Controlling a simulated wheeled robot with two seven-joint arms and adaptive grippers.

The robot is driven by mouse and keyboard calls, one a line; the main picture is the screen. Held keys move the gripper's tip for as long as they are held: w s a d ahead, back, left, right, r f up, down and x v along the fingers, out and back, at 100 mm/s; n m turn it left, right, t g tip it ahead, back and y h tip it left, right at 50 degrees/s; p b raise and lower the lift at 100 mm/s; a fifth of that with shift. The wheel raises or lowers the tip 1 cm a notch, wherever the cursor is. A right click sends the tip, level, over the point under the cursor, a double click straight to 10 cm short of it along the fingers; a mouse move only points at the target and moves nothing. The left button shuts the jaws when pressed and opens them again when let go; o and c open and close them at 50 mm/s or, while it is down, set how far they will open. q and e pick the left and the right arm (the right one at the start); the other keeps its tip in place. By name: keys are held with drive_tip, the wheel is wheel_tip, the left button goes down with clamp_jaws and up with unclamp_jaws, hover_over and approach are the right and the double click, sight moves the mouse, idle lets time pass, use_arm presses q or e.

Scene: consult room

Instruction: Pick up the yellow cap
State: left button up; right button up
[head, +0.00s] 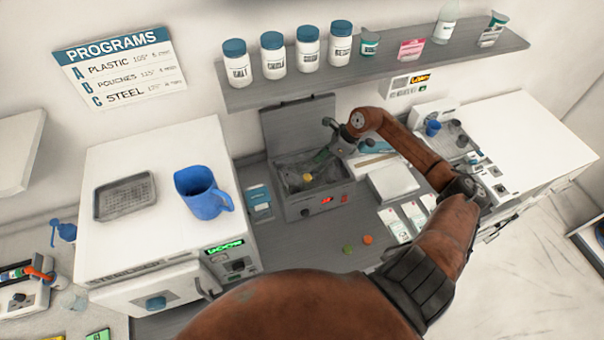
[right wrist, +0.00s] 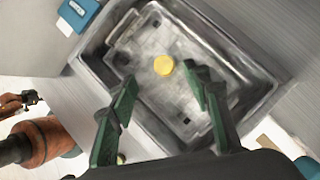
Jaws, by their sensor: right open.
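The yellow cap (head: 307,178) is a small round disc in the open metal basin (head: 287,197) of a lidded unit on the counter. In the right wrist view the cap (right wrist: 164,65) lies on the tray-like floor of the basin (right wrist: 256,75). My right gripper (head: 318,160) reaches in from the right over the basin. In the right wrist view its green-padded fingers (right wrist: 160,80) are apart, with the cap visible beyond the gap between their tips and nothing held. My left gripper is not in view.
The raised lid (head: 297,125) stands behind the basin. A white steriliser (head: 150,225) with a blue mug (head: 203,193) is to the left. A green disc (head: 348,249) and an orange disc (head: 367,239) lie on the counter in front. A shelf (head: 380,68) with bottles hangs above.

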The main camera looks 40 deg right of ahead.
sight(308, 178)
drive_tip(key=shift+a+f+n+g+h+p, duration=0.2)
drive_tip(key=shift+f+n+g+h+p, duration=0.25)
drive_tip(key=shift+f+n+h, duration=0.3)
drive_tip(key=shift+x, duration=0.9)
drive_tip(key=p+x, duration=0.3)
drive_tip(key=x, duration=0.1)
drive_tip(key=shift+w+a+f, duration=0.25)
drive_tip(key=shift+w, duration=0.05)
drive_tip(key=shift+f, duration=0.4)
drive_tip(key=shift+c, duration=0.3)
drive_tip(key=c, duration=1.1)
drive_tip(key=shift+o, duration=0.2)
drive_tip(key=shift+r, duration=0.1)
